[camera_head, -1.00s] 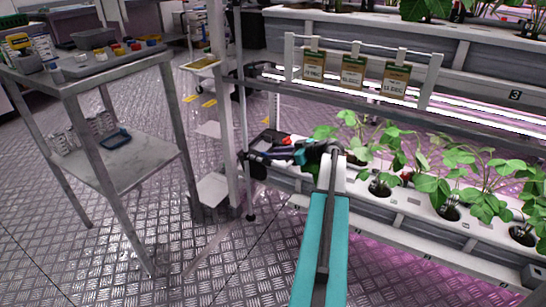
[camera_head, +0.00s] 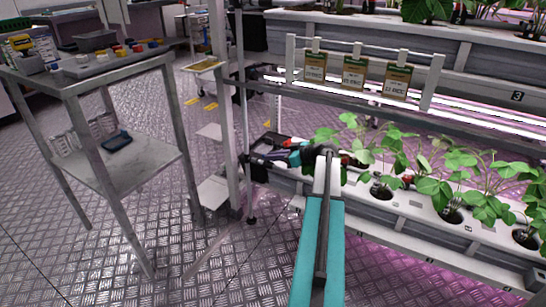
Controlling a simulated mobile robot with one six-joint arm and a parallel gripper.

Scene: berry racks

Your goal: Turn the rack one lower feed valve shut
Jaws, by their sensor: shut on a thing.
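My gripper (camera_head: 262,158) is at the left end of the lower growing channel (camera_head: 405,207), beside the rack's upright post. Its dark jaws are small in the picture and are shut on what I take to be the lower feed valve's handle. The valve itself is mostly hidden behind the jaws and wrist, so I cannot tell its handle angle. A small red part (camera_head: 297,140) shows just above my wrist. My teal and grey arm reaches up to it from the bottom of the picture.
Strawberry plants (camera_head: 440,175) grow along the lower channel, right of my wrist. Several tan tags (camera_head: 353,73) hang from a white rail (camera_head: 432,82) above. A metal trolley (camera_head: 150,165) with small items stands at the left. Floor between trolley and rack is mostly clear.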

